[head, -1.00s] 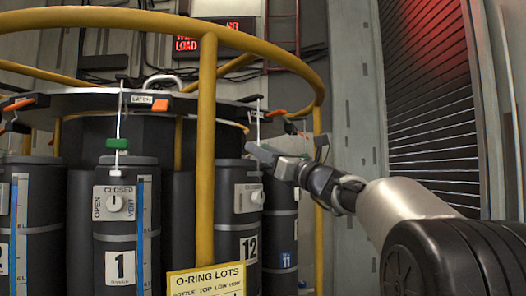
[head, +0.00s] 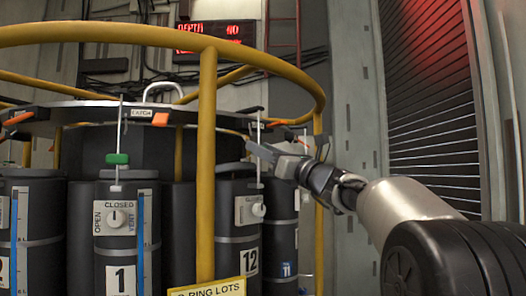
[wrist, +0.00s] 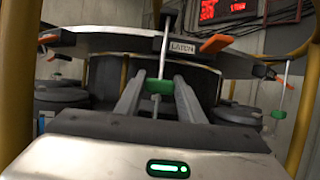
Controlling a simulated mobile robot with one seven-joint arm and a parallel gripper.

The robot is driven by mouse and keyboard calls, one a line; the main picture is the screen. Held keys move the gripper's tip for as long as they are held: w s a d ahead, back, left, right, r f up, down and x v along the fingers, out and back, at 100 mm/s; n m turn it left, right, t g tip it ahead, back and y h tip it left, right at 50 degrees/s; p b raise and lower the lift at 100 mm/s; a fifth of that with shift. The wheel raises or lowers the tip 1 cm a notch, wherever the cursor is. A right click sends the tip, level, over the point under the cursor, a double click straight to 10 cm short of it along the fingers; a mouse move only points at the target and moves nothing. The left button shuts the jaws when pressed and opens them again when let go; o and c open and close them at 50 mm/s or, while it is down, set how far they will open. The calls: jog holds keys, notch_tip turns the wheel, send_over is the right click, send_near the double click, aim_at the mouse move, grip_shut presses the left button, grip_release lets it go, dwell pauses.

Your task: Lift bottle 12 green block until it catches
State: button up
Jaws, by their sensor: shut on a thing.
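Bottle 12 (head: 238,225) stands upright in the ring, dark with a white "12" label and a valve plate. A thin rod rises above it to a hook at the round top plate (head: 70,118). My gripper (head: 262,154) is at this rod above the bottle, just right of the yellow post. In the wrist view its two fingers (wrist: 160,93) are shut on the green block (wrist: 160,86) on the rod. The rod runs on up past the "LATCH" tag (wrist: 182,47) and the orange lever (wrist: 215,44). In the head view the fingers hide this block.
A yellow guard rail (head: 206,150) with a post stands in front of the bottles, close left of my gripper. Bottle 1 (head: 120,235) has its own green block (head: 117,159) on a rod. A red display (head: 210,38) hangs behind. A ribbed shutter is at right.

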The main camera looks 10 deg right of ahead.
jog(key=shift+r+p, duration=0.95)
jog(key=shift+r, duration=2)
jog(key=o, duration=1.3)
jog(key=shift+f, duration=0.1)
jog(key=shift+c, duration=0.2)
jog(key=shift+f, duration=0.1)
jog(key=b+v, duration=0.6)
jog(key=v, duration=0.3)
